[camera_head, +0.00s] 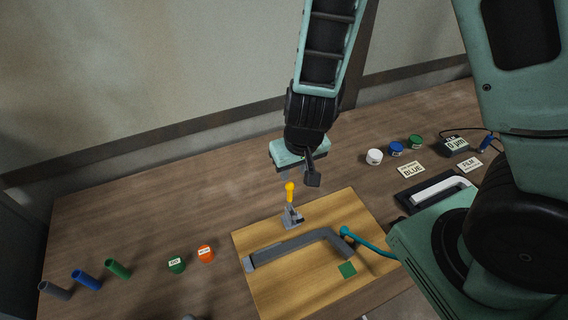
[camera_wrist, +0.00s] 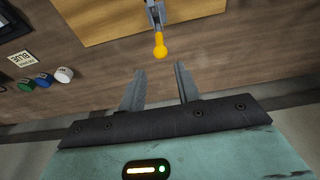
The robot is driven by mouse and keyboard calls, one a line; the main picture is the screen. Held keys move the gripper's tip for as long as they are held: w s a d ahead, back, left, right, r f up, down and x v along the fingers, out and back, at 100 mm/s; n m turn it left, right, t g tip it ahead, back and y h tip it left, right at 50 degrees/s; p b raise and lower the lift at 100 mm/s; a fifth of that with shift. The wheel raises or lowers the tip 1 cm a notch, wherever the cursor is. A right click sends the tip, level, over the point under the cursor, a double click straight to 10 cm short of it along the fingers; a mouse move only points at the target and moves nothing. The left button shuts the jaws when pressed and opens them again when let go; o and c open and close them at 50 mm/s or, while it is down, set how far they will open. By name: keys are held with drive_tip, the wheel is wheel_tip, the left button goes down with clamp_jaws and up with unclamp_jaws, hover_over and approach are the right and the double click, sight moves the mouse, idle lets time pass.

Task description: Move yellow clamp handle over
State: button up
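A grey angled chair-frame bar (camera_head: 290,246) lies on the board in front of the clamp.
A teal hose-like piece (camera_head: 368,246) and a green square (camera_head: 347,270) are at the board's right. White (camera_head: 374,157), blue and green jars stand back right, near a black tray (camera_head: 408,201).

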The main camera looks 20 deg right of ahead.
sight(290, 184)
drive_tip(key=b+x, duration=0.6)
drive_tip(key=x, duration=0.1)
drive_tip(key=shift+f+b, duration=0.3)
drive_tip(key=shift+f, duration=0.15)
drive_tip(key=shift+r+p, duration=0.35)
drive_tip(key=c, duration=0.5)
